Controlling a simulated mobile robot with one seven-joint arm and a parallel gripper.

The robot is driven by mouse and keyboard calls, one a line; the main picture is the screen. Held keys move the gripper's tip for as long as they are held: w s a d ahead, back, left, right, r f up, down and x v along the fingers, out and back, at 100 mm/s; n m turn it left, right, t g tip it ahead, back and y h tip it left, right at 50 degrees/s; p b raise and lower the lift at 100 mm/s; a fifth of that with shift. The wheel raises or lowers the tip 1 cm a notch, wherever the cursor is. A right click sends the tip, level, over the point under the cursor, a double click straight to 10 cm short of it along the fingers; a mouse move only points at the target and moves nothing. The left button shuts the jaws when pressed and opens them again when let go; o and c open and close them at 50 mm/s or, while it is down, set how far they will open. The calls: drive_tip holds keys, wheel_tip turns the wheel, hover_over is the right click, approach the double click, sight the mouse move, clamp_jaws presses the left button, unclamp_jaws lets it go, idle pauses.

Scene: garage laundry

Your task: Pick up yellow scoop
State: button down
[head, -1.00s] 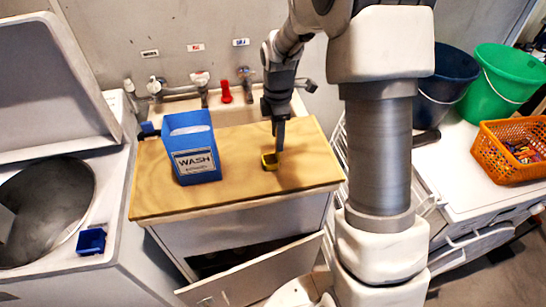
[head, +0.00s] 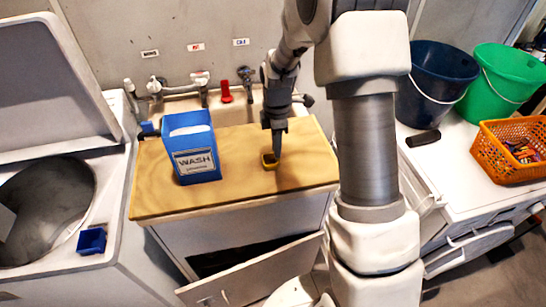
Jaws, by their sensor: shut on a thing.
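The yellow scoop (head: 269,162) is a small yellow piece with a dark inside. It shows low over the right half of the wooden board, and I cannot tell whether it still touches the board. My gripper (head: 276,153) points down and is shut on the scoop. The fingers hide part of the scoop.
A blue WASH box (head: 192,148) stands on the wooden board (head: 236,191), left of my gripper. A sink with taps (head: 226,91) lies behind. An open washer with a blue cup (head: 91,240) is at left. Buckets (head: 437,82) and an orange basket (head: 510,150) are at right.

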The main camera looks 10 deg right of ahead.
drive_tip(key=shift+r, duration=0.1)
wheel_tip(320, 180, up, 4)
drive_tip(key=shift+s+d+r, duration=0.1)
drive_tip(key=shift+d+r, duration=0.05)
drive_tip(key=shift+r, duration=0.05)
drive_tip(key=s+d+r, duration=0.5)
drive_tip(key=s+r, duration=0.1)
drive_tip(key=s, duration=0.4)
drive_tip(key=shift+s+r+b, duration=0.15)
drive_tip(key=shift+r+b, duration=0.05)
drive_tip(key=shift+b, duration=0.2)
drive_tip(key=shift+a, duration=0.1)
